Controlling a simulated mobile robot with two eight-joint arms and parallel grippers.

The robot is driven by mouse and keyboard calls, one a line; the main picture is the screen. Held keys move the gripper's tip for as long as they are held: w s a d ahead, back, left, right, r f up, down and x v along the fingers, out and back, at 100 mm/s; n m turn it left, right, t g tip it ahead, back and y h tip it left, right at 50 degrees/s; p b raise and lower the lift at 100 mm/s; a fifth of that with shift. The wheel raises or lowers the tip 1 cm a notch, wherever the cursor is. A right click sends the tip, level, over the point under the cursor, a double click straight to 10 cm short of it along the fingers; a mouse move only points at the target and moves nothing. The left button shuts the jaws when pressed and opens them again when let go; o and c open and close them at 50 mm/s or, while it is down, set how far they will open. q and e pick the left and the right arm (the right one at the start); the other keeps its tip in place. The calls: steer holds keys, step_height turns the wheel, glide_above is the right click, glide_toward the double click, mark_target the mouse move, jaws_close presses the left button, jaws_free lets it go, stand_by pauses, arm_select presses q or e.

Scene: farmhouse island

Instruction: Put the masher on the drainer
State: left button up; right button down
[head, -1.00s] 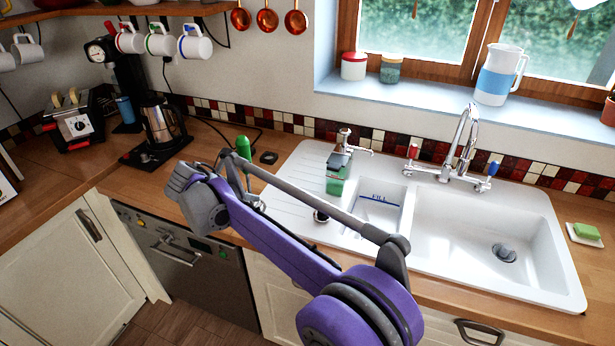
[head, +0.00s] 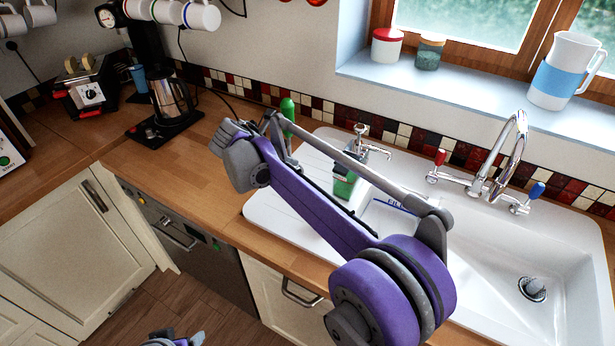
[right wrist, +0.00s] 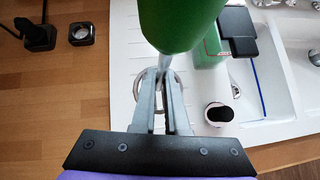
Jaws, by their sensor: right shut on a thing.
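The masher has a green handle (head: 287,109), which shows upright beyond my arm in the head view. In the right wrist view the green handle (right wrist: 182,18) is close to the camera, with a thin metal shaft below it. My right gripper (right wrist: 166,82) is shut on the masher at this shaft. A metal ring, seemingly the masher's head, shows behind the fingers. The drainer is the white ribbed board (head: 262,210) left of the basins; it also shows under the masher in the right wrist view (right wrist: 122,60). Whether the masher touches it I cannot tell.
A green bottle with a dark pump (right wrist: 210,45) stands on the drainer's right side, near a dark-topped round item (right wrist: 218,113). The tap (head: 500,160) rises behind the basins.

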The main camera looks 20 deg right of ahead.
step_height(320, 180, down, 5)
steer(key=shift+s+a+r, duration=0.1)
steer(key=shift+a, duration=0.05)
steer(key=shift+f, duration=2.4)
steer(key=shift+f, duration=0.1)
steer(key=c, duration=0.9)
jaws_free()
steer(key=shift+c, duration=0.2)
